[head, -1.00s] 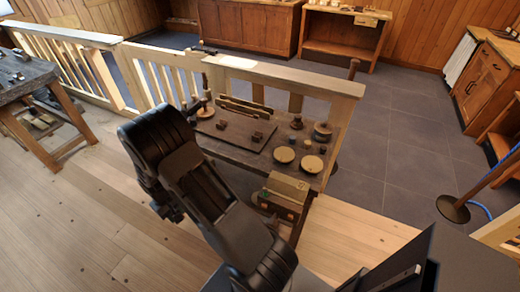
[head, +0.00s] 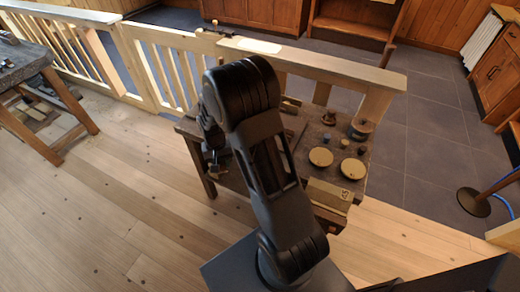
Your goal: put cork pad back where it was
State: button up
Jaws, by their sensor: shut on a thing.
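My gripper (head: 216,168) hangs below my dark wrist at the left front of the low workbench (head: 190,127). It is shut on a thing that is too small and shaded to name. A round, flat tan disc (head: 320,157) lies on the bench's right half. A second, similar disc (head: 353,168) lies to its right. I cannot tell whether either disc is the cork pad. My arm hides much of the bench's left and middle.
Several small turned pieces, one a dark spool (head: 329,117), stand behind the discs. A box (head: 330,195) is at the bench's front right. A pale wooden railing (head: 320,66) runs behind the bench.

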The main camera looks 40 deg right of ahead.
jog(key=s+d+r+m+t+y+b, duration=0.1)
jog(key=s+d+r+m+b, duration=0.45)
jog(key=r+m, duration=0.75)
jog(key=shift+w+d+f+p, duration=0.15)
jog(key=shift+w+d+f, duration=0.5)
jog(key=shift+d+f, duration=1.2)
jog(key=shift+w+d+f+p, duration=0.2)
jog(key=shift+w+d+f, duration=0.5)
jog(key=shift+d+f, duration=1.15)
jog(key=shift+w+d+f+p, duration=0.15)
jog(key=shift+w+d+f, duration=0.8)
jog(key=shift+d, duration=1.55)
jog(key=shift+s+f, duration=0.15)
jog(key=shift+f, duration=0.75)
jog(key=shift+s+f, duration=0.1)
jog(key=shift+f, duration=0.75)
jog(key=shift+f, duration=0.1)
